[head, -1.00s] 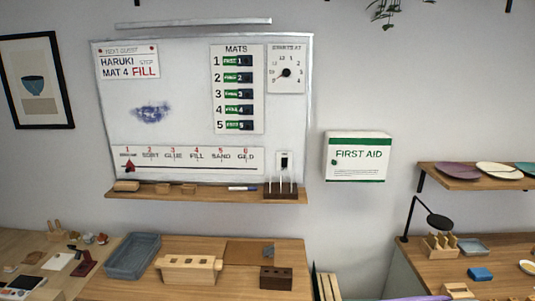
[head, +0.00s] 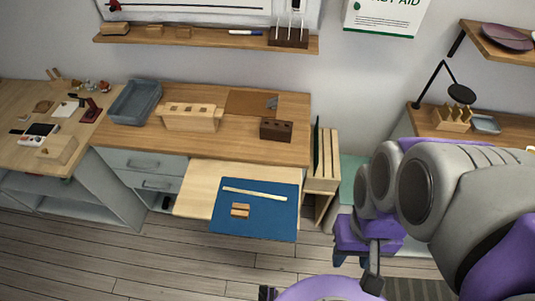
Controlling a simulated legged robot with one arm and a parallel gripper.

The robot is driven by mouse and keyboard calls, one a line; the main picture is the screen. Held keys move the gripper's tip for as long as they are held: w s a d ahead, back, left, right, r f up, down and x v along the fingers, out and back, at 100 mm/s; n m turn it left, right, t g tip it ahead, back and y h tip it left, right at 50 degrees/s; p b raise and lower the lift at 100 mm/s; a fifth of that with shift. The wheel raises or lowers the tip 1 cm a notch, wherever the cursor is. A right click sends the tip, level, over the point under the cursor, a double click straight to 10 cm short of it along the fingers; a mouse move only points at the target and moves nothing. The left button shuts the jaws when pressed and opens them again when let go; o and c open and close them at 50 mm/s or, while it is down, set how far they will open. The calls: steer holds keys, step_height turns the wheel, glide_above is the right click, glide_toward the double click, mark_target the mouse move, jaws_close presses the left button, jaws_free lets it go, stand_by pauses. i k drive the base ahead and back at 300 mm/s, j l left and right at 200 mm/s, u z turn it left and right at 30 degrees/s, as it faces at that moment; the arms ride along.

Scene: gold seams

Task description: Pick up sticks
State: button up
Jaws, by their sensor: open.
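A long pale stick (head: 255,194) lies across a blue mat (head: 262,226) on a pulled-out wooden board below the bench. A small wooden block (head: 240,210), apparently grooved or in two pieces, lies on the mat below the stick. Thin white upright sticks (head: 291,20) stand in a dark wooden holder (head: 289,38) on the whiteboard ledge; their tops are cut off. My gripper (head: 357,268) is at the lower right, open and empty, right of the mat and apart from it. My arm fills the right side and hides part of the floor.
The bench (head: 240,147) carries a grey tray (head: 134,103), a holed wooden block (head: 191,117) and a dark holed block (head: 277,129). A wooden crate (head: 321,171) stands right of the bench. A cluttered side table (head: 85,128) is at left. Floor before the bench is clear.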

mark_target(271, 196)
steer(key=i+l+u, duration=0.25)
steer(key=u, duration=0.2)
steer(key=i+l+u, duration=0.15)
steer(key=l+u, duration=0.35)
steer(key=u, duration=1.35)
